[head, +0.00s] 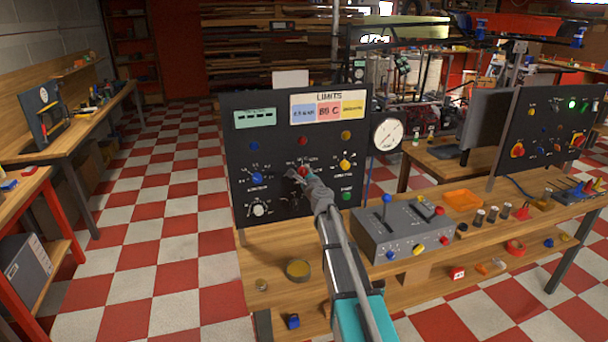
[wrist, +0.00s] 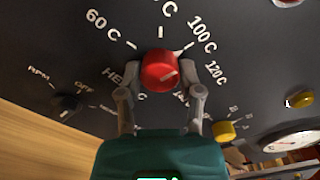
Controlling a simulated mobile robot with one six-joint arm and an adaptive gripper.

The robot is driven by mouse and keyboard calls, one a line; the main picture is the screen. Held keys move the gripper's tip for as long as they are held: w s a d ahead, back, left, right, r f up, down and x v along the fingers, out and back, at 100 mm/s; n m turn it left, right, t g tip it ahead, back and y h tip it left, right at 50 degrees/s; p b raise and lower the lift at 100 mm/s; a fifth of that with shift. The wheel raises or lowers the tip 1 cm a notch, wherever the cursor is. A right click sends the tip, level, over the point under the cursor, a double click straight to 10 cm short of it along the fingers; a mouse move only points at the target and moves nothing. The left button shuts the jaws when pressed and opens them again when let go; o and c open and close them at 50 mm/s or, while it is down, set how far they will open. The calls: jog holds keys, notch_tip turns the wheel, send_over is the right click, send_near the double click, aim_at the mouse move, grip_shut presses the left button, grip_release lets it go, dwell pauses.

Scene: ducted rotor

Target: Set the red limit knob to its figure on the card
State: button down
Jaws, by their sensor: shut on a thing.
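The red limit knob (wrist: 161,70) sits on the dark panel (head: 240,160) between my gripper's fingertips (wrist: 161,78), which are shut on its sides. Its scale shows 60 C, a partly cut-off mark at the top, 100 C and 120 C. A pale line on the knob's face slants to the lower right, and a small white tip shows by its upper right rim toward 100 C. I cannot tell which is the pointer. In the head view the knob (head: 303,170) is partly hidden by my gripper (head: 304,174). The LIMITS card (head: 328,96) has a red field that seems to read 80-something C.
A blue knob (head: 257,180) and a yellow knob (head: 345,165) flank the red one. A white-pointer knob (head: 259,209) and green button (head: 346,196) are below. A round gauge (head: 387,134) stands at the panel's right, and a grey control box (head: 400,228) on the bench.

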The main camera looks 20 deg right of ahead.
jog(key=n, duration=0.5)
jog(key=shift+n, duration=0.3)
jog(key=n, duration=0.4)
jog(key=shift+n, duration=0.3)
jog(key=shift+c, duration=1.3)
grip_release()
jog(key=s, duration=1.2)
jog(key=shift+d, duration=0.2)
jog(key=shift+a, duration=0.1)
